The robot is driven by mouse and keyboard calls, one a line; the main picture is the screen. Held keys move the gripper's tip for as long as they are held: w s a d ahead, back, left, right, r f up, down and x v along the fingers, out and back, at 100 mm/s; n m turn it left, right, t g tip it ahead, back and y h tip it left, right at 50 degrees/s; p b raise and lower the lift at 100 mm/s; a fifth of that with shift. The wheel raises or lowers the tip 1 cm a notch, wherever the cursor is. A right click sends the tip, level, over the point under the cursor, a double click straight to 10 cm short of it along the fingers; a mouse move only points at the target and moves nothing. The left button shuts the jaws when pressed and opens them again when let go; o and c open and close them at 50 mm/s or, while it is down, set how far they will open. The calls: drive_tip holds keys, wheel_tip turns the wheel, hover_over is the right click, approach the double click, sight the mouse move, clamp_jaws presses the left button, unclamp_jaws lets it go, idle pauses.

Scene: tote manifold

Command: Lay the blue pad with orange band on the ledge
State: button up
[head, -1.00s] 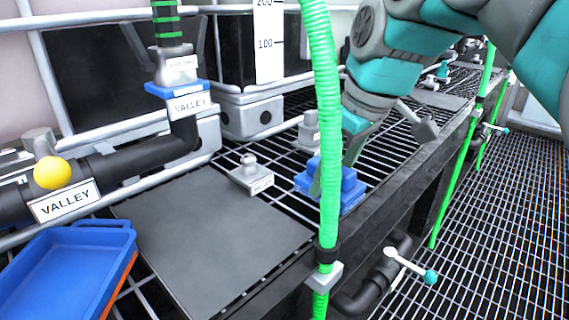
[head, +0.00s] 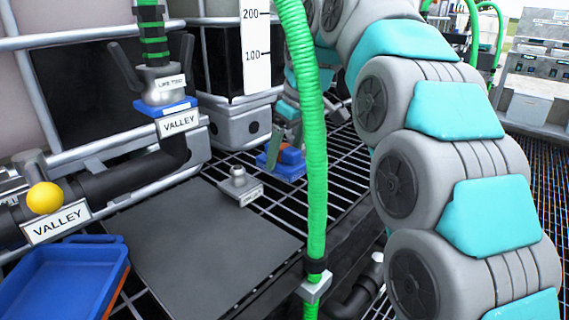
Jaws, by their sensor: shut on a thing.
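The blue pad with an orange band (head: 289,170) is right of centre-left in the head view, just left of the green hose, over the back of the grating. My gripper (head: 281,150) is shut on it from above, and its fingers are partly hidden by the hose and the pad. I cannot tell whether the pad touches the grating. A flat dark grey plate (head: 190,250) lies on the grating shelf at front left and looks like the ledge; its top is bare.
The green hose (head: 313,150) stands upright in front of my gripper. A small grey fitting with a label (head: 239,187) sits between plate and pad. A blue tray (head: 62,285) is at lower left. Black pipework with a yellow knob (head: 45,197) runs behind the plate.

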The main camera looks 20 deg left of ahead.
sight(284, 166)
drive_tip(key=shift+d+x, duration=0.2)
drive_tip(key=shift+x, duration=0.65)
drive_tip(key=shift+d+x, duration=0.15)
drive_tip(key=shift+x, duration=0.7)
drive_tip(key=shift+f, duration=0.25)
drive_tip(key=o, duration=1.2)
drive_tip(key=shift+c, duration=0.2)
drive_tip(key=p+v, duration=0.1)
drive_tip(key=v, duration=1)
drive_tip(key=shift+p, duration=0.4)
drive_tip(key=shift+s+d+r+p, duration=0.15)
drive_tip(key=shift+r+p, duration=0.4)
drive_tip(key=shift+r, duration=0.1)
